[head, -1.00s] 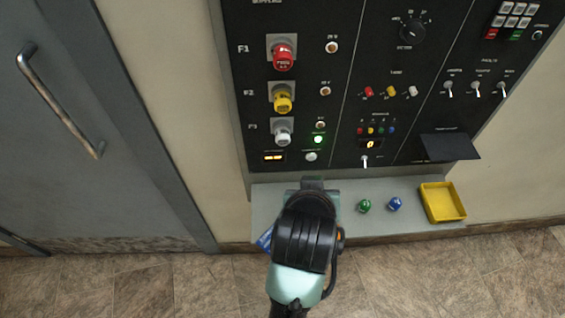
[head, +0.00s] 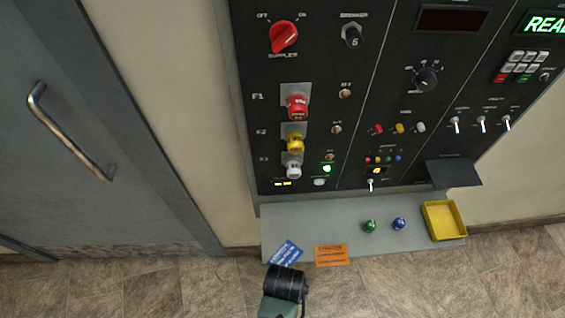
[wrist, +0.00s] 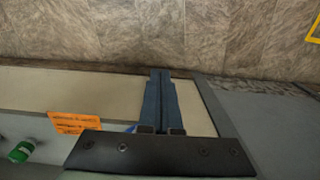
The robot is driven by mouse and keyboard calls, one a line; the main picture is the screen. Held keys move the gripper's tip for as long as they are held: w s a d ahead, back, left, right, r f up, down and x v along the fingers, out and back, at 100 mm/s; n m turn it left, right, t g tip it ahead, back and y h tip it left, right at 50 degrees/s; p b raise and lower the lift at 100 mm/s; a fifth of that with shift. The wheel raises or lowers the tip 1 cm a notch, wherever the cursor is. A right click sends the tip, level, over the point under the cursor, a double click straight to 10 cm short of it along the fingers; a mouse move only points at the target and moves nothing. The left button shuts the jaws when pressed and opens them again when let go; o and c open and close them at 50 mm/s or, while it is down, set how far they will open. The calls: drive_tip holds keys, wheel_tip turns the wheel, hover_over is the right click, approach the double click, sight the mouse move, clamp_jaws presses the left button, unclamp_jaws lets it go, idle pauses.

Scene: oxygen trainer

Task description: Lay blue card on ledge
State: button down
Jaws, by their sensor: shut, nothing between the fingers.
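The blue card (head: 287,251) lies slanted at the left end of the grey ledge (head: 318,217) below the panel. Its lower edge reaches the ledge's front edge and is partly hidden by the black end of my arm. In the wrist view only a small blue sliver shows beside my fingers. My gripper (wrist: 160,76) is shut and empty, its fingers side by side. In the head view its fingertips are hidden; my arm's end is just in front of the blue card.
An orange card (head: 331,255) lies right of the blue one at the ledge's front edge. A green knob (head: 369,226), a blue knob (head: 399,224) and a yellow tray (head: 444,220) sit farther right. The control panel (head: 330,110) rises behind; a grey door (head: 70,130) stands left.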

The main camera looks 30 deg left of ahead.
sight(285, 258)
drive_tip(key=w+a, duration=0.2)
drive_tip(key=w, duration=0.1)
drive_tip(key=shift+w+a+f+p, duration=0.15)
drive_tip(key=shift+w+f+p, duration=0.05)
drive_tip(key=shift+f+p, duration=0.15)
drive_tip(key=shift+w+a+b, duration=0.25)
drive_tip(key=shift+w+a, duration=0.3)
drive_tip(key=shift+w, duration=0.3)
drive_tip(key=shift+w+a+b, duration=0.25)
drive_tip(key=shift+w+a, duration=0.3)
drive_tip(key=shift+w, duration=0.25)
drive_tip(key=shift+s, duration=0.1)
